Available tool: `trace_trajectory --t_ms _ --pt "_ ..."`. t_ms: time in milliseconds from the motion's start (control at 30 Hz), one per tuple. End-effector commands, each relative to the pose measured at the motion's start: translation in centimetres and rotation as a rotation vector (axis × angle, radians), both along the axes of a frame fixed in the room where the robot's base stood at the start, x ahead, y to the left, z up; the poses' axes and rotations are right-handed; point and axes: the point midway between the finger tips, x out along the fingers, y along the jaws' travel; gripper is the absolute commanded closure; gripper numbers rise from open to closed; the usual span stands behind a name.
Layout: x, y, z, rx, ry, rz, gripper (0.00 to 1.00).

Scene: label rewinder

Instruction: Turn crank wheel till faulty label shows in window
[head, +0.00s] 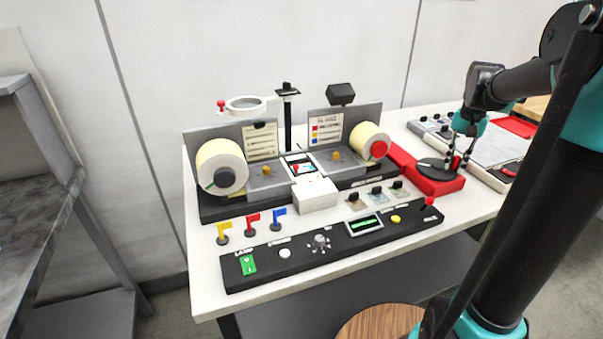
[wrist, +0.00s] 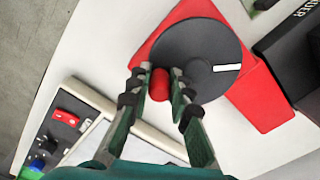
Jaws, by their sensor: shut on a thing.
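The crank wheel (head: 432,165) is a dark disc on a red base (head: 440,185) at the right of the rewinder. In the wrist view, the disc (wrist: 195,50) bears a white stripe (wrist: 227,67) and a red knob (wrist: 159,85) near its rim. My gripper (wrist: 160,82) is shut on that knob, one finger on each side. In the head view, my gripper (head: 460,158) reaches down to the right side of the wheel. The window (head: 300,168) sits between the two label rolls; its label is too small to read.
Label rolls stand at left (head: 221,167) and right (head: 370,143). A ring magnifier (head: 246,103) hangs behind. Three coloured flags (head: 252,223) and a black control panel (head: 335,248) lie in front. A grey-framed tray (head: 480,145) is right of the wheel.

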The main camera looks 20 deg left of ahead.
Motion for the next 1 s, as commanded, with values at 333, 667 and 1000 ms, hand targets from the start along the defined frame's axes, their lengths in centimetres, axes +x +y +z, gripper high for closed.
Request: trace_trajectory --t_ms 333,667,1000 --pt "-3.3 1.6 -0.2 -0.001 0.004 0.003 0.97" --pt "-3.2 1.5 -0.2 -0.002 0.003 0.000 0.97" --pt "-3.2 1.6 -0.2 -0.003 0.001 0.000 0.97"
